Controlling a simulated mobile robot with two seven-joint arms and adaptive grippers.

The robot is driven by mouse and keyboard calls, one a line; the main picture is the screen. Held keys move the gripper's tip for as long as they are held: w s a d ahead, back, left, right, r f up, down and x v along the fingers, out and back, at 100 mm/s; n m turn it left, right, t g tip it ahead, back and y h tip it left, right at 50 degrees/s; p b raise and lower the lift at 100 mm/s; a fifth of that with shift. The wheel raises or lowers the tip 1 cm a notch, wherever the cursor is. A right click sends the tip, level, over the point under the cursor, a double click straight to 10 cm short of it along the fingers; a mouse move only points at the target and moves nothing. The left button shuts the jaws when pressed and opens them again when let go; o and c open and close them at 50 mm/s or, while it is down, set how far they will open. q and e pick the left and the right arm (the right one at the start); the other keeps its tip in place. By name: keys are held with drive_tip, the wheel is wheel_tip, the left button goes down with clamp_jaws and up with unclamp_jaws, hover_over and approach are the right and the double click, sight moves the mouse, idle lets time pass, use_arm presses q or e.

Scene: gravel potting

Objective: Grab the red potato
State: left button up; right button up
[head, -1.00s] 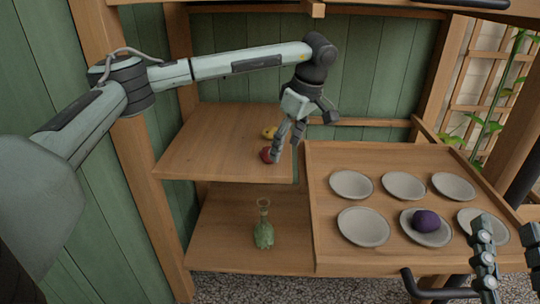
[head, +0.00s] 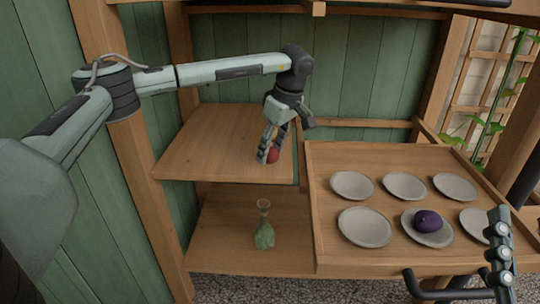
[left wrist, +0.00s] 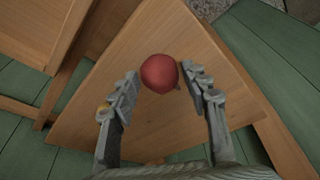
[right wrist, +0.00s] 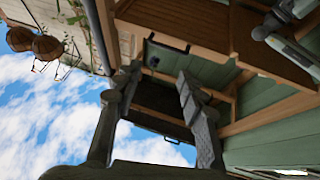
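The red potato (head: 273,156) lies on the upper wooden shelf near its right edge. In the left wrist view the red potato (left wrist: 159,73) sits between the tips of my left gripper (left wrist: 161,80), with a visible gap on both sides. In the head view my left gripper (head: 267,148) points down over the potato and partly covers it. The left gripper is open. My right gripper (head: 501,240) is at the lower right of the head view, away from the potato; its fingers (right wrist: 146,92) stand apart and empty in the right wrist view.
A wooden tray (head: 309,215) right of the shelf carries several grey saucers, one (head: 443,238) with a purple potato (head: 428,220). A green vase (head: 264,232) stands on the lower shelf. The upper shelf's left part (head: 205,140) is clear.

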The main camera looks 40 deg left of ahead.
use_arm(q)
drive_tip(key=c, duration=0.6)
drive_tip(key=shift+c, duration=0.2)
